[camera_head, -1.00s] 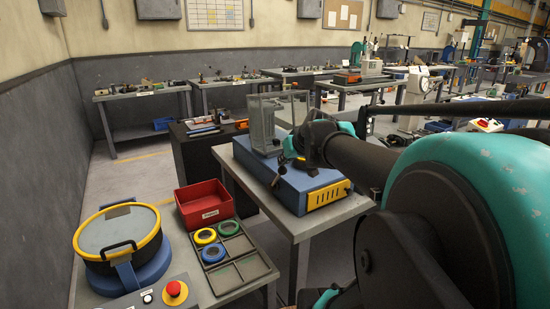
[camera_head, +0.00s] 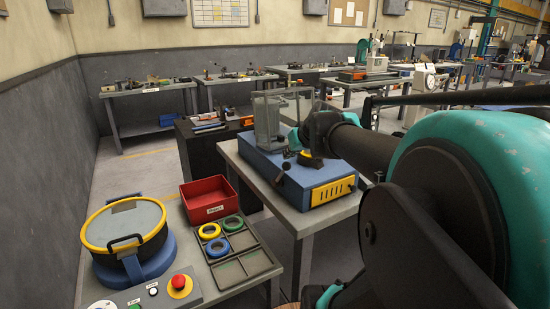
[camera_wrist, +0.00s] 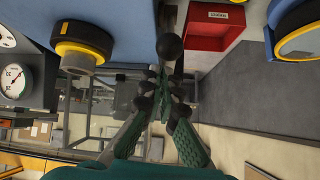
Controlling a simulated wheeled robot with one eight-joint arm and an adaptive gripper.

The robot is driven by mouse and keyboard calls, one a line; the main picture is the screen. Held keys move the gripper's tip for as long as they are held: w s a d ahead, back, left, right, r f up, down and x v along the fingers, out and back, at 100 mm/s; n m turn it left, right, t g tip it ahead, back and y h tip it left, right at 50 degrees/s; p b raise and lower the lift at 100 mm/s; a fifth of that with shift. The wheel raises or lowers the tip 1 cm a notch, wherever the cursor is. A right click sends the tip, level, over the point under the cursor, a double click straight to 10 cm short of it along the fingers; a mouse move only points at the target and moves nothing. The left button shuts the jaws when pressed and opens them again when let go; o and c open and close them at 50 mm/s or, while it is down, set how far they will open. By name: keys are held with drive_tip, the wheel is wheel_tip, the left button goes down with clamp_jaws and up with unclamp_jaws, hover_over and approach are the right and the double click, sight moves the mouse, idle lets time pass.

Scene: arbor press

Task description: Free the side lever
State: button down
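The press-like machine (camera_head: 290,184) is a blue box with a yellow vented front panel and a clear guard on top, standing on the middle table. A short dark lever with a round black knob (camera_wrist: 170,47) sticks out along its side; in the head view the lever (camera_head: 281,172) shows at the machine's left side. My gripper (camera_wrist: 165,80) has dark, green-padded fingers. Its tips appear close below the knob in the wrist view, but whether they touch it is unclear. In the head view, my wrist hides much of the gripper.
A black and yellow round knob (camera_wrist: 82,45) and a pressure gauge (camera_wrist: 15,80) are near my gripper. A red bin (camera_head: 207,200), a divided tray (camera_head: 243,268) with coloured rings, a round yellow-rimmed fixture (camera_head: 123,225) and a red button (camera_head: 180,284) occupy the near-left table.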

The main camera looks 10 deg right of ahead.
drive_tip(key=v, duration=0.9)
drive_tip(key=shift+s+d+f, duration=0.25)
drive_tip(key=shift+s, duration=0.1)
